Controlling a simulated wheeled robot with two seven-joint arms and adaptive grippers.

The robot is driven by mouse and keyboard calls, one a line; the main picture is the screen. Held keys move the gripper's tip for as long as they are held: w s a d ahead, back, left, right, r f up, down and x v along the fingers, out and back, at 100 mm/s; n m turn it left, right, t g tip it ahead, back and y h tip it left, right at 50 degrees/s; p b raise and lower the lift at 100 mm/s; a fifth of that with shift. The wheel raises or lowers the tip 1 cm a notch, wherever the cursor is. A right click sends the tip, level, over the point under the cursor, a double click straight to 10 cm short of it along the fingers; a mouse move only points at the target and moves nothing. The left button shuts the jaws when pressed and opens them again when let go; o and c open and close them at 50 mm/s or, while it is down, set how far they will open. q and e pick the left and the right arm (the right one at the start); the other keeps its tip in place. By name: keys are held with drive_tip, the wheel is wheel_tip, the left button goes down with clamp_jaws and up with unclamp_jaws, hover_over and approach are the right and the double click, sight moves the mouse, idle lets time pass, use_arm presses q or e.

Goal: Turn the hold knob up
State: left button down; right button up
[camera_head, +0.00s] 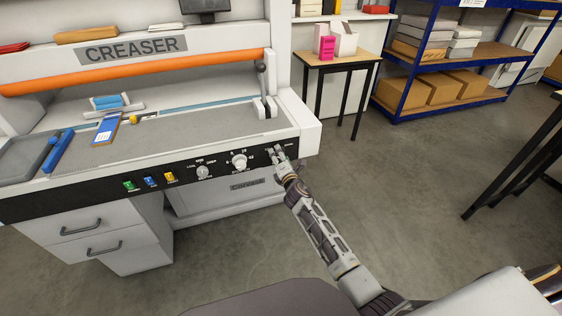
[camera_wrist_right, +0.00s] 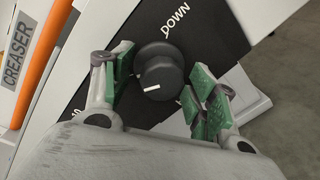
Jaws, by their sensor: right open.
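The black round knob (camera_wrist_right: 158,72) shows in the right wrist view on the creaser's dark control panel (camera_wrist_right: 205,38). A white pointer line is on its face, and the word DOWN is printed beside it. My right gripper (camera_wrist_right: 160,92) is open, with one green-padded finger on each side of the knob. I see gaps between pads and knob, so it is not gripped. In the head view my right gripper (camera_head: 280,158) is at the right end of the panel and largely hides the knob. The knob's own name label is not readable. My left gripper is not in view.
Left along the panel are a large light dial (camera_head: 239,161), a smaller dial (camera_head: 203,172) and green, blue and yellow buttons. A lever (camera_head: 262,78) stands above on the creaser. A small table (camera_head: 335,58) is behind at the right. The floor beside my arm is clear.

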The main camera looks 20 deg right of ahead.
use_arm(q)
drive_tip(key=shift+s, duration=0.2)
use_arm(e)
drive_tip(key=shift+s, duration=0.15)
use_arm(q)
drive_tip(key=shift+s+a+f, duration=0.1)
use_arm(e)
drive_tip(key=s, duration=1.1)
drive_tip(key=shift+s+r, duration=0.3)
drive_tip(key=shift+r, duration=0.15)
drive_tip(key=shift+f, duration=0.15)
